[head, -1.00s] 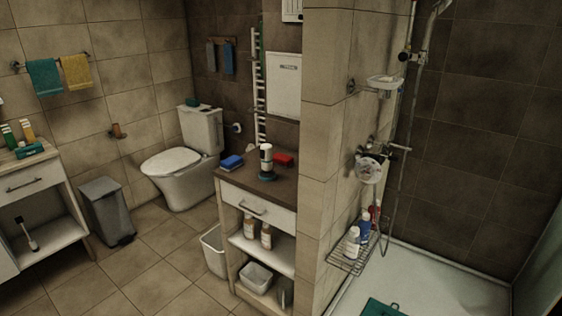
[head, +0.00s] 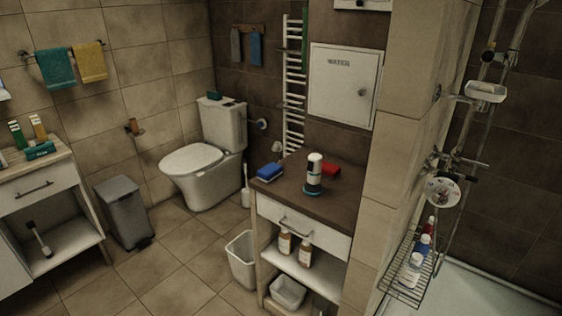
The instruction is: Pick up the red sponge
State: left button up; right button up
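The red sponge (head: 331,170) lies on the dark brown top of the small cabinet (head: 290,194), near its back right. A blue sponge (head: 270,171) lies at the left end of the same top. Neither of my grippers shows in the head view.
The tiled wall (head: 388,170) rises close to the right of the cabinet, with a wire rack of bottles (head: 408,268) beyond. A white bin (head: 241,260) stands at the cabinet's left side. The toilet (head: 205,160) and grey pedal bin (head: 122,212) are farther left. The floor (head: 178,275) in front is clear.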

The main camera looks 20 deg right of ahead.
aim_at(330, 171)
jog(key=i+j+u, duration=0.1)
jog(key=i+u, duration=0.3)
jog(key=i, duration=0.9)
jog(key=i+j+z, duration=0.1)
jog(key=i+z, duration=0.35)
jog(key=i+j+z, duration=0.2)
jog(key=i+z, duration=0.25)
jog(key=i+j+z, duration=0.25)
jog(key=z, duration=0.15)
jog(key=i+j+z, duration=0.25)
jog(key=j+z, duration=0.2)
